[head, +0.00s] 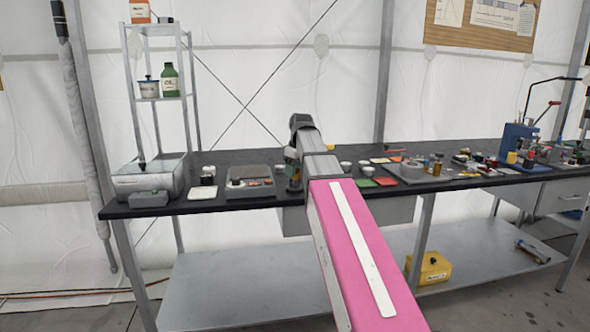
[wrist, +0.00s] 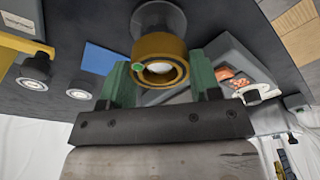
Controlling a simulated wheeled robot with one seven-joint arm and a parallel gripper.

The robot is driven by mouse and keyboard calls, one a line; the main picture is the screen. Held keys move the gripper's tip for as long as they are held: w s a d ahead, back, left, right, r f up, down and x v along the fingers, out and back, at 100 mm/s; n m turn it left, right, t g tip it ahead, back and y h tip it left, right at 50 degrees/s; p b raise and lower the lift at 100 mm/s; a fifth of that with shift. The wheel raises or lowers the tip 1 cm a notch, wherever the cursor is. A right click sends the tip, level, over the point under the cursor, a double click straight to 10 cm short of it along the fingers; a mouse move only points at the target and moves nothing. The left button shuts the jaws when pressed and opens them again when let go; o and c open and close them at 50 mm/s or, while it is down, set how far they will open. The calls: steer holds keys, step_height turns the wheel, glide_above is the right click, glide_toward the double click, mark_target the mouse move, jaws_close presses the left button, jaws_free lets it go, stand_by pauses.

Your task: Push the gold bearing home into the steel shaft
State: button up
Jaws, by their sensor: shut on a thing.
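In the wrist view the gold bearing (wrist: 149,46) is a thick ring between my gripper's green fingers (wrist: 158,64). A small green dot marks its face. A pale round end shows inside its bore. A grey, round, flared metal piece (wrist: 172,17) lies directly beyond the bearing and partly behind it; it looks like the steel shaft or its base. I cannot tell how far the bearing sits on it. My gripper is shut on the bearing. In the head view my gripper (head: 293,168) is over the bench, mostly hidden by my arm; the bearing and shaft cannot be made out there.
The dark bench (head: 235,207) carries a grey tray (head: 249,190) left of my gripper and a silver box (head: 150,177) farther left. Green (head: 386,181) and red (head: 364,183) mats and a blue press (head: 514,138) stand right. A blue mat (wrist: 100,56) shows in the wrist view.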

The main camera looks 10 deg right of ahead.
mark_target(299, 172)
steer(key=shift+f, duration=0.2)
steer(key=o, duration=1.1)
steer(key=shift+f, duration=0.1)
steer(key=shift+c, duration=0.2)
step_height(299, 172, up, 11)
steer(key=s+d, duration=0.1)
steer(key=shift+f, duration=0.15)
steer(key=shift+s, duration=0.1)
